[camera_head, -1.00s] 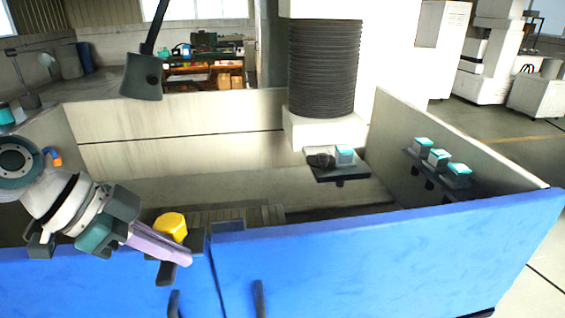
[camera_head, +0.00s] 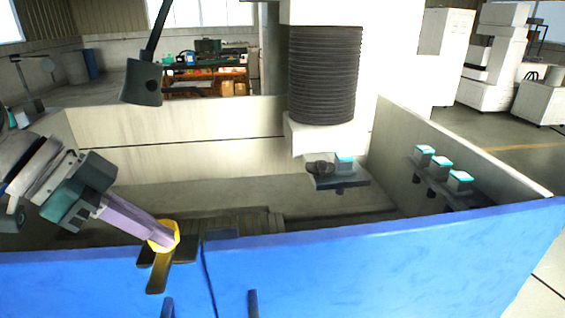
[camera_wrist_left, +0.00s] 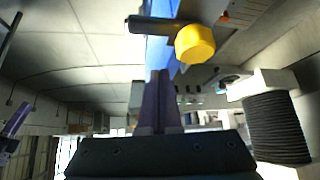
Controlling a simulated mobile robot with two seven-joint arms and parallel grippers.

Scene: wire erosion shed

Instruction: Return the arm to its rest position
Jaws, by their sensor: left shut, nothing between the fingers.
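My left arm comes in from the left in the head view. Its left gripper (camera_head: 170,240) has long purple fingers, closed together with nothing between them. The fingertips overlap a yellow knob (camera_head: 176,230) at the blue wall's top edge; I cannot tell from the head view whether they touch it. In the left wrist view the shut fingers (camera_wrist_left: 158,78) point away from the camera, and the yellow knob (camera_wrist_left: 195,44) with its black lever lies beyond them to the upper right, apart from them in the picture. A purple part (camera_wrist_left: 18,116), seemingly my right gripper, shows at the far left; its jaws are unclear.
A blue wall (camera_head: 390,255) runs across the front of a machine tank. A ribbed black column (camera_head: 322,75) hangs above it with a small bracket (camera_head: 338,180) below. Several teal-topped blocks (camera_head: 442,163) sit along the right wall. A dark lamp (camera_head: 142,82) hangs at upper left.

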